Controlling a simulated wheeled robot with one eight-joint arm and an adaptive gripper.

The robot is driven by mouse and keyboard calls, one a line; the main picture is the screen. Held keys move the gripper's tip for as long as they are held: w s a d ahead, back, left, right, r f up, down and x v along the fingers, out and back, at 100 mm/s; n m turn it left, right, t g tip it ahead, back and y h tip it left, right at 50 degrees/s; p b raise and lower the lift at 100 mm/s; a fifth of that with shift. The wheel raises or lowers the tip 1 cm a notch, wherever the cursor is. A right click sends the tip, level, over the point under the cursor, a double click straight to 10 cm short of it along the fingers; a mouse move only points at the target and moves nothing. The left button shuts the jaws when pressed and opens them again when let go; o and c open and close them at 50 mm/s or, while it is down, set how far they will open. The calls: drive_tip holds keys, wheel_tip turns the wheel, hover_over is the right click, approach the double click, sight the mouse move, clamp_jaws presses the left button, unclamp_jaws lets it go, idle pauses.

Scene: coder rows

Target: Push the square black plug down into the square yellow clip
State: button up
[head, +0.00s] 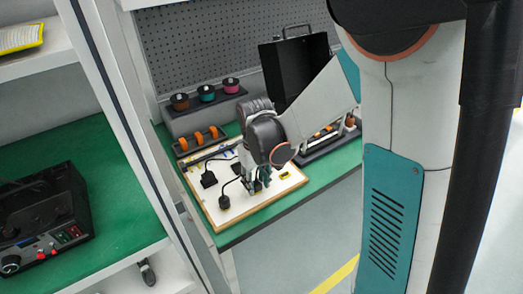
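A white board with a wooden rim (215,226) lies on the green bench. On it are a black block-like piece (208,180) at the left and a black piece with a cable (225,201) nearer the front edge. I cannot tell which is the square plug. Small yellow spots show on the board, one by my gripper and one (284,175) to its right; the square yellow clip cannot be told apart. My gripper (257,187) points down at the board's middle-right, right of both black pieces. Its fingers are too small and dark to show whether they are open or hold anything.
Behind the board are a rack of orange rolls (205,137), a shelf of coloured spools (206,95) and an open black case (290,62). A dark tray (325,142) lies right of the board. A shelf post (125,130) stands left; a black device (42,218) sits beyond it.

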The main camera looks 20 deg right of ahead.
idle(0.3)
wheel_tip(320, 180, up, 12)
idle(0.6)
drive_tip(key=s+d+r+m+t, duration=0.1)
drive_tip(key=s+d+r+t, duration=0.1)
drive_tip(key=s, duration=0.5)
drive_tip(key=s+d+r+m+t, duration=0.2)
drive_tip(key=s+r+t, duration=0.2)
drive_tip(key=s, duration=0.3)
drive_tip(key=shift+s+t, duration=0.35)
drive_tip(key=shift+t, duration=0.25)
